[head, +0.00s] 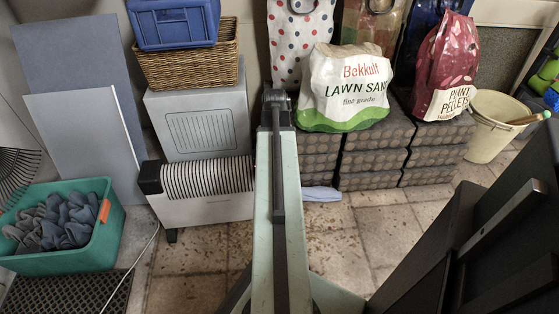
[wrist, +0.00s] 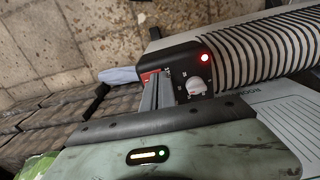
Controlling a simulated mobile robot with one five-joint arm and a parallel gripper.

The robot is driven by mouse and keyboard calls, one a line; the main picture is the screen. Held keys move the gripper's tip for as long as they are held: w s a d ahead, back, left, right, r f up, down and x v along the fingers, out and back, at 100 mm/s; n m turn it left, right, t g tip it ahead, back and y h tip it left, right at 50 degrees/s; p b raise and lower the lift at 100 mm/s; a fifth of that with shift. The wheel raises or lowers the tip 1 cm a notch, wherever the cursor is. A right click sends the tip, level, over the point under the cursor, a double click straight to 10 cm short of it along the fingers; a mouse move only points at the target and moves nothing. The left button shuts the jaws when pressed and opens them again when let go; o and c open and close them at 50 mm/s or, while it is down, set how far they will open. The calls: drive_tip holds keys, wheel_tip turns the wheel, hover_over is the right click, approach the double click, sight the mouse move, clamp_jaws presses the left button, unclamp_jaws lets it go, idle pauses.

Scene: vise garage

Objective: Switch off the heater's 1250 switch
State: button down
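The heater (head: 208,192) is a white unit with a dark-striped top, standing on the floor left of my arm in the head view. In the wrist view its striped top (wrist: 262,50) and black control panel (wrist: 180,58) show. The panel carries a lit red lamp (wrist: 204,57) and a white dial (wrist: 196,86). A small red part (wrist: 147,76) shows beside my gripper's tip, perhaps a switch; its label is unreadable. My gripper (wrist: 158,78) appears shut, its narrow grey fingers together at the panel. Whether they touch it is unclear. In the head view my arm hides the gripper.
Paver stacks (head: 376,160) with a lawn sand bag (head: 345,90) stand right of my arm. A green crate of gloves (head: 110,232) is at left. A white cord (head: 136,262) lies on the floor.

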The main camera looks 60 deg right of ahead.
wheel_tip(320, 180, up, 7)
drive_tip(key=p, duration=0.7)
idle(0.4)
